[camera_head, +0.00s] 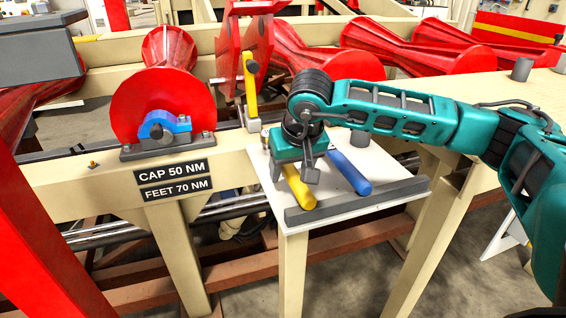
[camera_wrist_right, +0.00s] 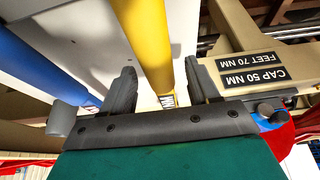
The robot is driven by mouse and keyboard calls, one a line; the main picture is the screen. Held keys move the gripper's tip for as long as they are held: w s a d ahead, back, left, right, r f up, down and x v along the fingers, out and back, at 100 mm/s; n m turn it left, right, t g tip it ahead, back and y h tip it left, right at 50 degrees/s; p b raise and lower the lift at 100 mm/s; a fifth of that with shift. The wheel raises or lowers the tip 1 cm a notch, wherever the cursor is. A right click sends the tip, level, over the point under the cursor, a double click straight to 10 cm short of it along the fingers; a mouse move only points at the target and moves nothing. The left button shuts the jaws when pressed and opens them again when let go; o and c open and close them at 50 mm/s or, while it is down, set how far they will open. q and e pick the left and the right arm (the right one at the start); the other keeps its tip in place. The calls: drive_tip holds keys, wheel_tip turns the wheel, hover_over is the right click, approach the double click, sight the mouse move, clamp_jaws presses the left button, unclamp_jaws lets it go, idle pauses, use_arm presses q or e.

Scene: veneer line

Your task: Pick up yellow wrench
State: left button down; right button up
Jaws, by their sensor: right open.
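The yellow wrench (camera_head: 299,192) lies on a small white shelf (camera_head: 347,210), its handle end toward the shelf's front lip. My right gripper (camera_head: 293,172) is open above it and hides its far part. In the right wrist view, the yellow handle (camera_wrist_right: 148,40) runs between the two spread fingers of the gripper (camera_wrist_right: 161,75), with a gap showing on each side. A blue wrench (camera_head: 350,173) lies to the right on the same shelf; it shows at the left in the right wrist view (camera_wrist_right: 38,68). My left gripper is not in view.
A grey lip (camera_head: 357,202) edges the shelf's front. A blue bearing cap (camera_head: 165,127) sits before a red roller (camera_head: 150,95) at left, above two black torque labels (camera_head: 173,180). Another yellow tool or lever (camera_head: 250,82) stands upright behind my gripper.

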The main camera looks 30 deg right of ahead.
drive_tip(key=shift+x, duration=0.95)
clamp_jaws()
drive_tip(key=shift+r, duration=0.15)
